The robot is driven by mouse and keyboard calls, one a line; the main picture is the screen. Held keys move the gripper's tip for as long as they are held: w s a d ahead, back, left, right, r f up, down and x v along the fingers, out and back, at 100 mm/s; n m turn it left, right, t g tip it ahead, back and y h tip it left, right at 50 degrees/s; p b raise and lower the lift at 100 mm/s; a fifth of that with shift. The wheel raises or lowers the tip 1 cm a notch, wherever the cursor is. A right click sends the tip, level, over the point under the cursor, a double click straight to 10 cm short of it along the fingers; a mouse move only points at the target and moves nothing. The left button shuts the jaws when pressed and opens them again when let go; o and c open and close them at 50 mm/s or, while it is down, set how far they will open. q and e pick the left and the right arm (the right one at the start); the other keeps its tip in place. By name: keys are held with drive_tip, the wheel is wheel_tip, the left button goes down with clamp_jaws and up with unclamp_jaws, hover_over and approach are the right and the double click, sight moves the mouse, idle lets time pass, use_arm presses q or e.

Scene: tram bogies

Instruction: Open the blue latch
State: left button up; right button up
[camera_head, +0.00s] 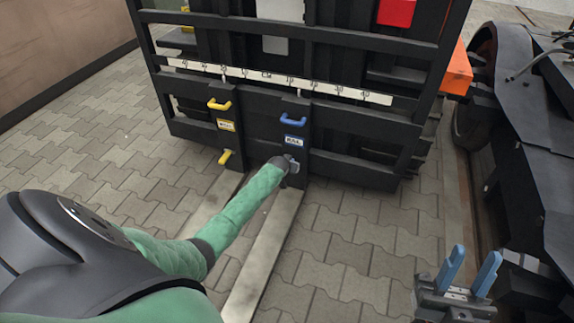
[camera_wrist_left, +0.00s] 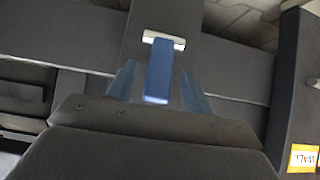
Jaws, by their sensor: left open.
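The blue latch has an upper blue handle (camera_head: 292,120) above a blue-and-white label on a black upright in the head view. Its lower part is largely hidden behind my left gripper (camera_head: 292,165), which reaches the bottom of that upright. In the left wrist view a blue lever (camera_wrist_left: 158,75) with a pale metal bracket at one end lies between the two fingers of my left gripper (camera_wrist_left: 157,82). The fingers are apart, one on each side of the lever; I cannot tell whether they touch it. My right gripper (camera_head: 467,272) is open and empty at the lower right.
A yellow latch with an upper handle (camera_head: 219,104) and a lower lever (camera_head: 225,157) is left of the blue one. A white ruled scale (camera_head: 270,77) crosses the black frame. Two metal forks (camera_head: 262,250) extend over the paving. Dark machinery (camera_head: 535,120) stands at right.

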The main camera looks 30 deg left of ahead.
use_arm(q)
drive_tip(key=shift+p+v, duration=0.75)
drive_tip(key=shift+v, duration=2.15)
use_arm(e)
drive_tip(key=w+a+f+g+h, duration=0.2)
drive_tip(key=w+f+g, duration=0.4)
drive_tip(key=f, duration=0.8)
drive_tip(key=shift+w+a+m, duration=0.4)
drive_tip(key=shift+w, duration=0.6)
